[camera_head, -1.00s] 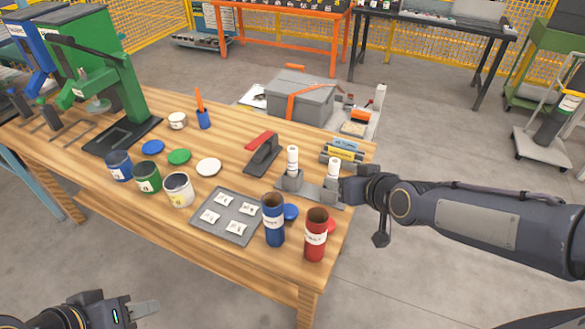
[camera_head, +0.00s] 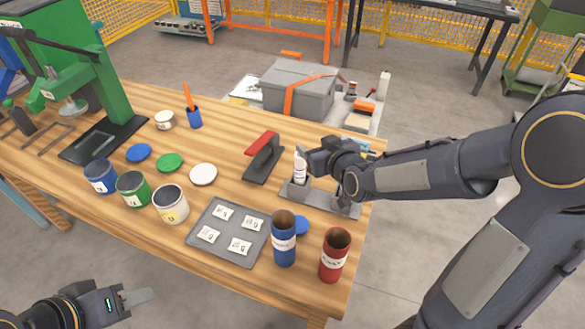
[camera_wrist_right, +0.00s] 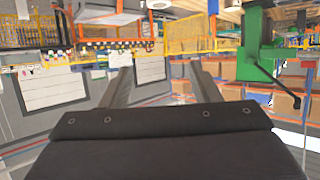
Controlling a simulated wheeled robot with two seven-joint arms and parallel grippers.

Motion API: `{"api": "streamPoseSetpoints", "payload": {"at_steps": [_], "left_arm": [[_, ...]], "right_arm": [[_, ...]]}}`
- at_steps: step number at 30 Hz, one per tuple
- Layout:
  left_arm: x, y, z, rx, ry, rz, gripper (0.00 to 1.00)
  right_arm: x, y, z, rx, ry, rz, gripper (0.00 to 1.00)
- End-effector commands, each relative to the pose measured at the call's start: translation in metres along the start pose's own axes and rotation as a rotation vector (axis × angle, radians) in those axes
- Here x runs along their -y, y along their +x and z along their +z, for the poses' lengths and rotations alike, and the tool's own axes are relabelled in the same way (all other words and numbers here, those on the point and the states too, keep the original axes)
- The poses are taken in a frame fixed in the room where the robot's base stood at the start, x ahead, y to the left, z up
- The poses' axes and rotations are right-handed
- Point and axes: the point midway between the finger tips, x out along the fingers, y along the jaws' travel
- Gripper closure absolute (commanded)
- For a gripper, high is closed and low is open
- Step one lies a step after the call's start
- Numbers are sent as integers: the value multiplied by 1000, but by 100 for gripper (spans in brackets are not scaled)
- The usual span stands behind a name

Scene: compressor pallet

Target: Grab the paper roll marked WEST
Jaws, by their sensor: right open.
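A white paper roll (camera_head: 299,166) stands upright on the left part of a grey stand (camera_head: 325,201) near the table's right side. Its marking is too small to read. The second white roll and its post are hidden behind my right arm. My right gripper (camera_head: 316,158) is just right of the visible roll, close to its upper part; I cannot tell whether they touch. In the right wrist view the right gripper (camera_wrist_right: 162,76) is open, with no roll seen between its fingers. My left gripper (camera_head: 135,297) is at the lower left, clear of the table.
A blue tube (camera_head: 284,245) and a red tube (camera_head: 333,262) stand at the front right. A grey tray (camera_head: 227,238) with packets lies left of them. A red-handled tool (camera_head: 263,157) lies close left of the stand. Several paint cans stand further left. A grey toolbox (camera_head: 298,88) is behind.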

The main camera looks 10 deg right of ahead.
Motion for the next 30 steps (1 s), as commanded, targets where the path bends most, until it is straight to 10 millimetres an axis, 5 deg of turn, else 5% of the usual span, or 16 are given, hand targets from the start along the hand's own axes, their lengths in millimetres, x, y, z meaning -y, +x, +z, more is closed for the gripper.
{"api": "streamPoseSetpoints", "payload": {"at_steps": [15,30], "left_arm": [[27,58,30,0,0,0,64],[22,49,25,0,0,0,64]], "right_arm": [[0,27,65,0,1,0,44],[4,75,70,6,-1,-1,44]]}}
